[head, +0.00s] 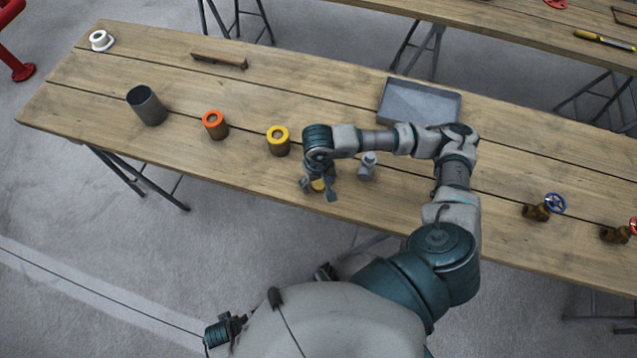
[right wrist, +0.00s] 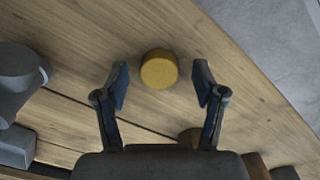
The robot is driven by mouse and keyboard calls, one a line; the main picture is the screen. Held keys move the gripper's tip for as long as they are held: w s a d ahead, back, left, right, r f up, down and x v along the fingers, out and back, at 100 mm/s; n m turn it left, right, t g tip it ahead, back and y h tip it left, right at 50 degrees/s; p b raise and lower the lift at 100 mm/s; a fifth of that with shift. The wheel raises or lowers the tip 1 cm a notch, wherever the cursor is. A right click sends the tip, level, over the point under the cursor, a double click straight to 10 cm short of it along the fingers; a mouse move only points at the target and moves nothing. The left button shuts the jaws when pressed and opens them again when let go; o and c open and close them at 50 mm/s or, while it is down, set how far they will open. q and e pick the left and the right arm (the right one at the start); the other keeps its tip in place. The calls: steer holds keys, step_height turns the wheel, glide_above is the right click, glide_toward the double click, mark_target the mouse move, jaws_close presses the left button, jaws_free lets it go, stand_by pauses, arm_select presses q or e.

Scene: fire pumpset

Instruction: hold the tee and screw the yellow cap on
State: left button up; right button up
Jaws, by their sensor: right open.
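The yellow cap (right wrist: 158,69) sits on the wooden table between my right gripper's fingers in the right wrist view, with bare space on both sides. My right gripper (right wrist: 161,84) is open around it, and neither finger touches it. In the head view, my right gripper (head: 319,190) points down at the table's near edge, and the yellow cap (head: 318,185) is partly hidden by it. The grey tee (head: 367,167) stands on the table just right of the gripper. It also shows at the left of the right wrist view (right wrist: 18,78). I do not see my left gripper clearly.
Left on the table (head: 105,75) are a yellow-topped brown cylinder (head: 279,143), an orange-topped one (head: 215,126), a grey cup (head: 148,106), a white roll (head: 101,41) and a brown bar (head: 219,60). A grey tray (head: 418,104) lies behind my arm. Valves (head: 543,209) stand right.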

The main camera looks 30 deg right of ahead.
steer(key=shift+a+f, duration=0.1)
steer(key=shift+f, duration=0.15)
arm_select(q)
steer(key=shift+w+a+r, duration=0.1)
steer(key=shift+w+r, duration=0.15)
steer(key=shift+r, duration=0.05)
arm_select(e)
steer(key=shift+c, duration=0.3)
